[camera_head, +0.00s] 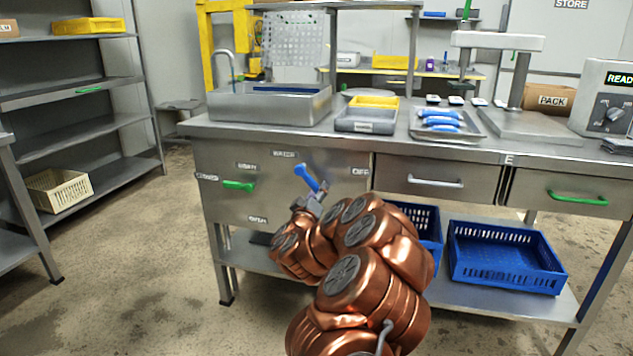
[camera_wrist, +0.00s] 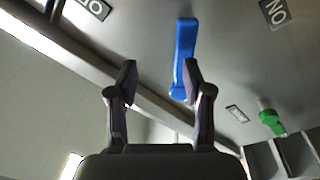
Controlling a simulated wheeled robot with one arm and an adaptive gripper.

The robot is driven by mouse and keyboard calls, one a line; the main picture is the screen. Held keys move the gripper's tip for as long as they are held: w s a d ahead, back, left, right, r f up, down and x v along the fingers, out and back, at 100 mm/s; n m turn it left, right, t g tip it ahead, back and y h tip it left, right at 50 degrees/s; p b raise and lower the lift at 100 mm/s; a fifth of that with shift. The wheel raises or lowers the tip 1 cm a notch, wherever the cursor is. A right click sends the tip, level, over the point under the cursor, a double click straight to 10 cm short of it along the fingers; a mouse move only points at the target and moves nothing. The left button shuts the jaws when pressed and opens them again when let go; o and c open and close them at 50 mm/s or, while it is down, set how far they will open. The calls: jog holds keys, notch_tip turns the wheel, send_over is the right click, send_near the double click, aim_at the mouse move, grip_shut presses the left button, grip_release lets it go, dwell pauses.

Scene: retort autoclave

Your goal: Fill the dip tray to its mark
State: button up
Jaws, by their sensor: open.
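A steel basin (camera_head: 270,103) with a tap (camera_head: 232,62) stands at the bench's left end, and a grey tray (camera_head: 366,121) sits right of it. I cannot tell which is the dip tray, and no mark or water level is visible. A blue lever (camera_head: 307,177) is on the cabinet front below the basin, with small labels around it; it also shows in the wrist view (camera_wrist: 185,50). A green handle (camera_head: 238,185) is left of it. My gripper (camera_wrist: 160,75) is open and empty; the blue lever appears just beyond its right finger. Contact cannot be told.
The steel bench (camera_head: 400,142) has drawers on the right and blue crates (camera_head: 505,258) on its lower shelf. A steel tray (camera_head: 445,137) with blue items and a scale (camera_head: 530,125) stand on top. A shelf rack (camera_head: 90,140) is at left, with open floor before it.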

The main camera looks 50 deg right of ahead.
aim_at(316, 189)
jog(key=shift+w+a+f+g+y, duration=0.1)
jog(key=shift+w+f+g+y, duration=0.2)
jog(key=shift+w+f+y, duration=0.55)
jog(key=shift+h, duration=0.25)
jog(key=shift+b+x, duration=0.95)
jog(key=shift+x, duration=1.95)
jog(key=shift+w, duration=0.2)
grip_shut()
